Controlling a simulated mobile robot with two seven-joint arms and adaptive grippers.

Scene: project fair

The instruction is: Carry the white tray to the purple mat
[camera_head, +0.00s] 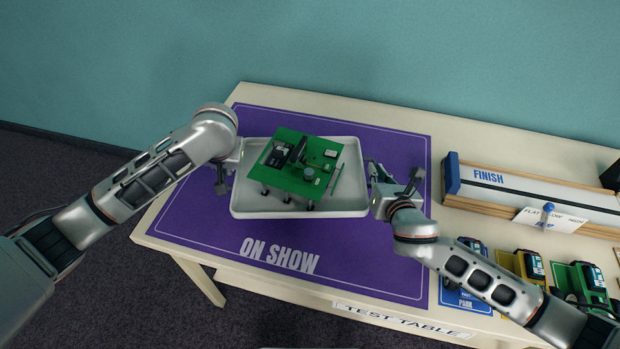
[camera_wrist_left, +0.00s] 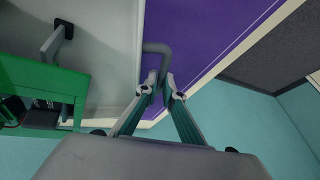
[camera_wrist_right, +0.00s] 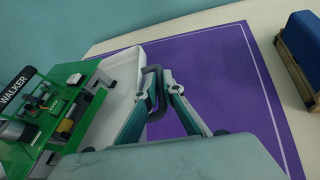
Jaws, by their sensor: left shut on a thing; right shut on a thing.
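The white tray (camera_head: 300,213) is over the purple mat (camera_head: 230,236), inside its outline in the head view. I cannot tell whether it touches the mat. A green walker model (camera_head: 290,180) with electronics stands on legs in the tray. My left gripper (camera_head: 234,165) is shut on the handle at the tray's left end, seen in the left wrist view (camera_wrist_left: 165,90). My right gripper (camera_head: 375,185) is shut on the right-end handle, a grey loop also seen in the right wrist view (camera_wrist_right: 158,85). The tray looks about level.
The mat lies on a cream table (camera_head: 290,98) against a teal wall. The mat's front part is bare.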

